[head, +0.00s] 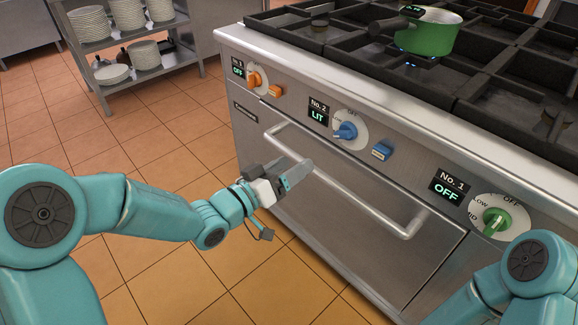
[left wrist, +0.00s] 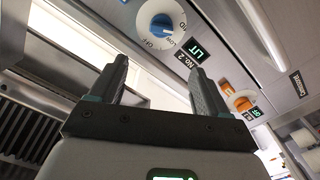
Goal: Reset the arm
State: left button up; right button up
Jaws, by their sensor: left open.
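My left gripper (head: 290,176) is in front of the stove, near the oven door handle (head: 345,188) in the head view. In the left wrist view its two fingers (left wrist: 157,88) stand apart with nothing between them. The blue knob (head: 346,131) of burner No. 2 is above and beyond the gripper, and its display (head: 318,116) reads LIT. The blue knob also shows in the left wrist view (left wrist: 160,24), past the fingertips and apart from them. Only part of my right arm shows at the lower right; its gripper is out of frame.
A green pot (head: 430,36) sits on the grates at the back. The orange knob (head: 255,80) and green knob (head: 494,220) have displays reading OFF. A shelf (head: 175,58) with stacked plates stands at the upper left. The tiled floor (head: 150,150) is clear.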

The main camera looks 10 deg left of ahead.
pick_arm(q)
jog(key=s+a+f+n+g+y, duration=0.1)
jog(key=s+f+n+g+y, duration=0.2)
jog(key=f, duration=1)
jog(key=s+f+n+g+y, duration=0.1)
jog(key=s+f+g+y, duration=0.3)
jog(key=f, duration=0.8)
jog(key=s+a+f+g, duration=0.1)
jog(key=s+f+g, duration=0.35)
jog(key=s, duration=0.55)
jog(key=s+f+g, duration=0.3)
jog(key=s+f, duration=0.3)
jog(key=s, duration=0.4)
notch_tip(320, 180, up, 21)
jog(key=p, duration=2.1)
jog(key=shift+w+a+r+m+p, duration=0.2)
jog(key=shift+w+m+p, duration=0.15)
jog(key=shift+m, duration=0.05)
